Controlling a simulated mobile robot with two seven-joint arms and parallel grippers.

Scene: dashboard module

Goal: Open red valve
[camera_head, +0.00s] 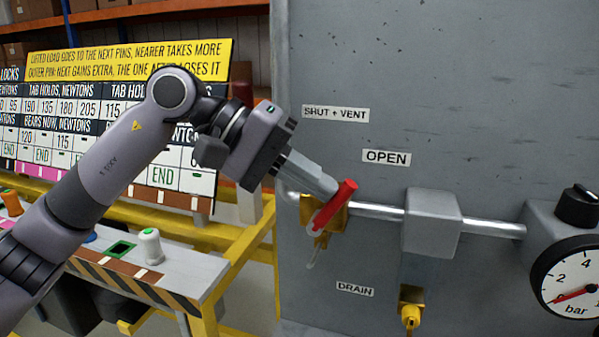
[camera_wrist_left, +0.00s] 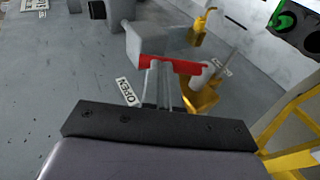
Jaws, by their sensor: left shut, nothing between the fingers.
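The red valve handle (camera_head: 336,204) sits on a brass valve body (camera_head: 335,222) in the pipe on the grey panel. The handle slants, its upper end to the right, on the side of the "OPEN" label (camera_head: 386,157). My left gripper (camera_head: 330,188) is shut and empty, its fingertips right at the handle. In the left wrist view the red handle (camera_wrist_left: 185,66) lies across the fingertips of my left gripper (camera_wrist_left: 160,66). I cannot tell whether they touch it. My right gripper is not in view.
The pipe (camera_head: 378,211) runs right through a grey block (camera_head: 432,222) to a pressure gauge (camera_head: 570,285), its red needle below 2. A yellow drain valve (camera_head: 411,308) hangs below. A "SHUT + VENT" label (camera_head: 336,114) is upper left. A yellow-framed bench (camera_head: 225,270) stands left.

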